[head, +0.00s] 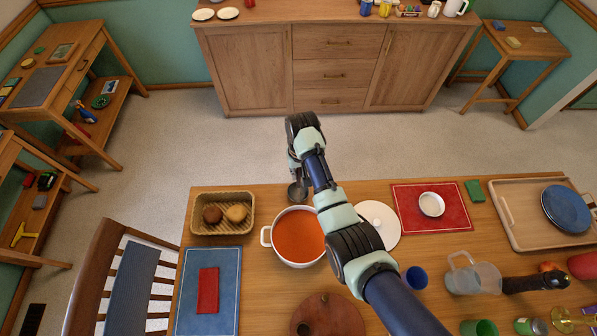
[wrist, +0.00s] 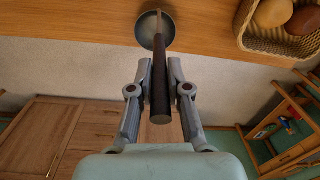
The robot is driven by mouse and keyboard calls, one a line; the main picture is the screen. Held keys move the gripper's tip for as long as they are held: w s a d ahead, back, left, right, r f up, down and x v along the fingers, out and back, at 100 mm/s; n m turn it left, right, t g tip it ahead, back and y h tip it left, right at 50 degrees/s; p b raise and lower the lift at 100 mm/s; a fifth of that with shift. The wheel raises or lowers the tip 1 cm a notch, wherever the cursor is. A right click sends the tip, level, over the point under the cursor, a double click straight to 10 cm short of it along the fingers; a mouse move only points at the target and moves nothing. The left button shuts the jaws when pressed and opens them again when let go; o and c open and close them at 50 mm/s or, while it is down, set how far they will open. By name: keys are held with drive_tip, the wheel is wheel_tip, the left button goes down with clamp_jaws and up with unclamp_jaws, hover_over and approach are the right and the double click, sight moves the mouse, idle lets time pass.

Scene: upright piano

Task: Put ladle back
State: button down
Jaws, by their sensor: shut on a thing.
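The ladle (head: 298,190) shows beyond the far edge of the pot in the head view, its bowl near the far table edge. In the wrist view its grey bowl (wrist: 155,30) points away and its dark handle (wrist: 160,95) runs back between my fingers. My gripper (wrist: 158,68) is shut on the handle; in the head view the gripper (head: 295,172) is partly hidden by my arm. The white pot (head: 268,238) holds orange-red soup and stands on the table, nearer than the ladle. A white lid (head: 385,222) lies right of the pot, partly behind my arm.
A bread basket (head: 222,229) stands left of the pot. A red mat (head: 455,210) with a white bowl (head: 431,204) lies right. A wooden tray (head: 515,235) with blue plates is at far right. A round wooden board (head: 335,310) lies in front. Open floor lies beyond the table.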

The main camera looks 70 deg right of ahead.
drive_tip(key=shift+f, duration=0.1)
drive_tip(key=c, duration=1.1)
unclamp_jaws()
drive_tip(key=r+p, duration=0.1)
drive_tip(key=r, duration=0.5)
drive_tip(key=r+p, duration=0.1)
drive_tip(key=r, duration=0.5)
drive_tip(key=shift+s+d+r+p, duration=0.2)
drive_tip(key=shift+p, duration=0.15)
drive_tip(key=shift+f, duration=0.1)
